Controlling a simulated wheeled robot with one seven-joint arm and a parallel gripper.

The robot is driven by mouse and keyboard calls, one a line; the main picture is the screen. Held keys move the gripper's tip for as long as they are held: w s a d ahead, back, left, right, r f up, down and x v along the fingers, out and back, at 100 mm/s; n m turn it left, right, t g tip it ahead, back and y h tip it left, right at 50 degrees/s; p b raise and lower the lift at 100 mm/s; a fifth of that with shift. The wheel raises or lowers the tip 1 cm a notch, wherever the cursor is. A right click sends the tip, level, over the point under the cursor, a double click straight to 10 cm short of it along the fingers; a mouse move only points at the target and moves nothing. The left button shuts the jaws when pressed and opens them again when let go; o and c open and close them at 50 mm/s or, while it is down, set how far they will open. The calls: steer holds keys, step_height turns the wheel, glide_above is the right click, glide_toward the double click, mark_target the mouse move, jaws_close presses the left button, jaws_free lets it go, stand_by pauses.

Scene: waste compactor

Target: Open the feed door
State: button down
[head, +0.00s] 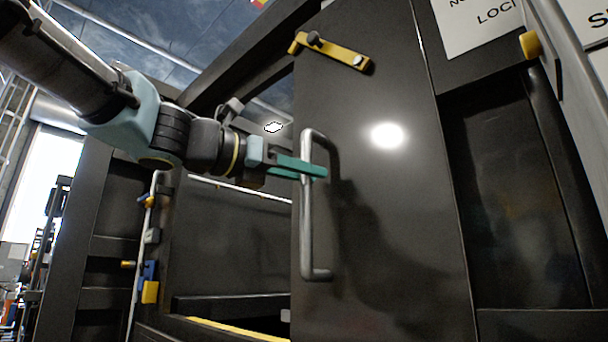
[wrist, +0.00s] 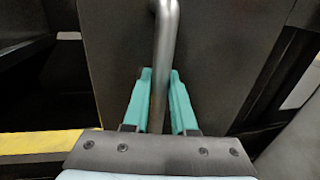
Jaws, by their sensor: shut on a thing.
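The feed door (head: 400,220) is a dark panel standing partly open, with a gap along its left edge. A vertical metal bar handle (head: 308,230) is fixed near that edge. My gripper (head: 312,170) reaches in from the left, its teal fingers shut on the upper part of the handle. In the wrist view the handle (wrist: 165,40) runs between the two teal fingers of my gripper (wrist: 160,100), and the door (wrist: 220,50) is behind it. A yellow latch bar (head: 335,52) with a dark knob sits at the top of the door.
The dark opening (head: 235,235) left of the door shows a yellow lower edge (head: 230,330), also seen in the wrist view (wrist: 45,141). A dark frame panel (head: 515,190) stands right of the door. A thin pole with blue and yellow fittings (head: 149,291) stands at the left.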

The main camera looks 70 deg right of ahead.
steer(key=c, duration=0.7)
jaws_free()
steer(key=shift+c, duration=0.2)
steer(key=b+v, duration=0.3)
steer(key=v, duration=0.7)
steer(key=shift+a, duration=0.4)
steer(key=shift+w, duration=0.1)
